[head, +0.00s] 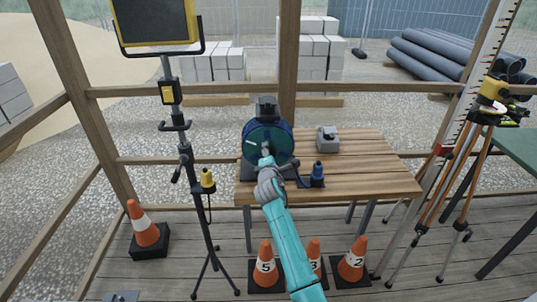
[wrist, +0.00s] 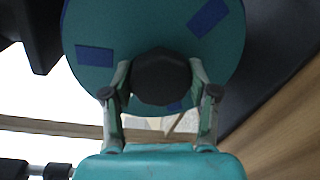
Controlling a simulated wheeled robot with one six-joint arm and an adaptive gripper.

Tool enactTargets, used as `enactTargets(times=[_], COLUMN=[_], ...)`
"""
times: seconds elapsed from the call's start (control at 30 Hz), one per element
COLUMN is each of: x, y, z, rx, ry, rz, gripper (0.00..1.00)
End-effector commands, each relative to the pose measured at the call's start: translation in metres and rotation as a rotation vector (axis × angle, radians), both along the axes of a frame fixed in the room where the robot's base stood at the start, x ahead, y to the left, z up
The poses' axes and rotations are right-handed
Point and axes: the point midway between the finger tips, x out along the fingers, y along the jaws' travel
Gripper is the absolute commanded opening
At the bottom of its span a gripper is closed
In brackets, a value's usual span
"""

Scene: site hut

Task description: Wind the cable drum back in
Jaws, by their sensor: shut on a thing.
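The cable drum (head: 283,141) is a dark blue-green disc in a dark stand on the wooden table. In the wrist view the drum's teal face (wrist: 90,30) with blue patches fills the upper middle. My gripper (head: 265,165) is in front of the drum, and its fingers are closed on both sides of a dark round knob (wrist: 160,77) on the drum's face. In the head view my gripper and arm hide the knob and part of the drum's lower front. A blue plug or connector (head: 318,172) stands at the right of the drum base.
The wooden table (head: 375,180) also holds a grey box (head: 327,138); its right side is clear. A lamp tripod (head: 187,165) with a yellow hand control (head: 207,178) stands at left. Numbered cones (head: 352,262) stand below the table. An orange-legged tripod (head: 455,180) is at right.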

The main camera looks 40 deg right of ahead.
Motion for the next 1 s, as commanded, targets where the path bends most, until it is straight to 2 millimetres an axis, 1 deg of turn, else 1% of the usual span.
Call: enactTargets(times=[0.03,0.6,0.8,1.0], x=[0.0001,0.0001,0.0000,0.0000], y=[0.0011,0.0011,0.0011,0.0011], z=[-0.0024,-0.0030,-0.0035,-0.0038], rx=[-0.034,-0.465,-0.574,-0.643], ry=[0.028,0.318,0.393,0.439], rz=[0.001,0.001,0.002,0.003], gripper=[0.00,0.00,0.00,0.00])
